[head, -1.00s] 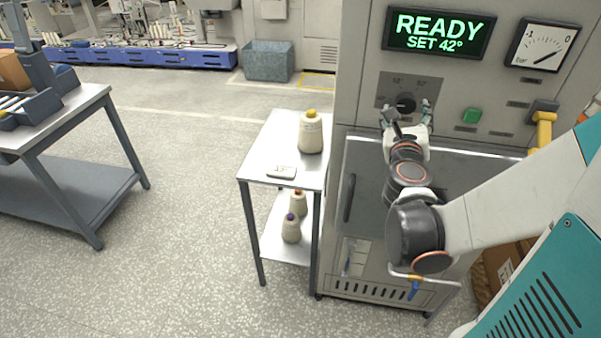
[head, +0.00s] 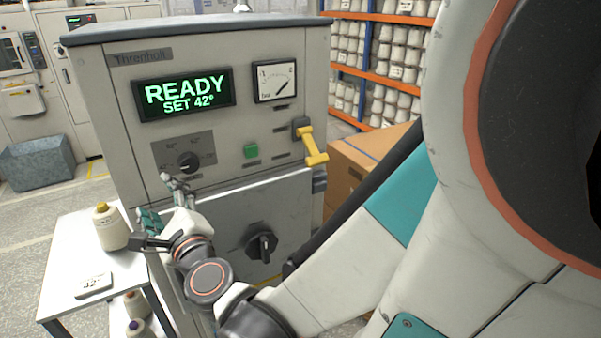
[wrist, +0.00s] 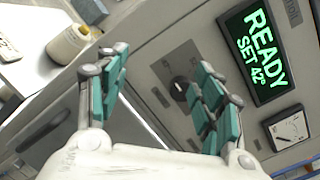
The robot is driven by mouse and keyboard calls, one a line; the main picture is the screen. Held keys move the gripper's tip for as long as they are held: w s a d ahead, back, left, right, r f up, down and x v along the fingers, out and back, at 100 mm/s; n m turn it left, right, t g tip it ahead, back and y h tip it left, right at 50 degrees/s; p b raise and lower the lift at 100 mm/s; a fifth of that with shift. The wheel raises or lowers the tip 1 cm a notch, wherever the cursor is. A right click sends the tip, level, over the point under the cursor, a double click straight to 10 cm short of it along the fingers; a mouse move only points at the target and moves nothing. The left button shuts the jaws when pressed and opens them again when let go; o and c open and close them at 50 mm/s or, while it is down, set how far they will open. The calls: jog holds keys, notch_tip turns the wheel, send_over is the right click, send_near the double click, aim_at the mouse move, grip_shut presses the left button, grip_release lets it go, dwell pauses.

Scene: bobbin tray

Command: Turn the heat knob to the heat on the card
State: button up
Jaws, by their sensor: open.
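The black heat knob (head: 188,161) sits on a dark plate on the machine front. It also shows in the wrist view (wrist: 180,87), but its pointer is too small to read surely. The green display (head: 183,93) reads READY, SET 42°. The card (head: 94,285) on the small side table appears to read 42°. My gripper (head: 168,198) is open and empty, below and left of the knob and apart from it. In the wrist view its teal fingers (wrist: 160,65) are spread wide, with the knob beyond them.
A green button (head: 251,151), a gauge (head: 275,82) and a yellow lever (head: 312,147) are right of the knob. A dark handle (head: 262,242) is on the door below. A yarn cone (head: 110,228) stands on the side table (head: 66,248) near my gripper.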

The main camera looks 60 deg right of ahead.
jog(key=a+f+n+g+y+b, duration=0.2)
jog(key=a+n, duration=0.5)
jog(key=n, duration=0.4)
jog(key=a+f+n+g+y+b, duration=0.2)
jog(key=a+f+n+y+b, duration=0.2)
jog(key=a+f+n+y, duration=0.3)
jog(key=shift+s+a+f+n+b, duration=0.35)
jog(key=shift+a+n, duration=0.35)
jog(key=shift+n, duration=1.5)
jog(key=shift+w, duration=0.1)
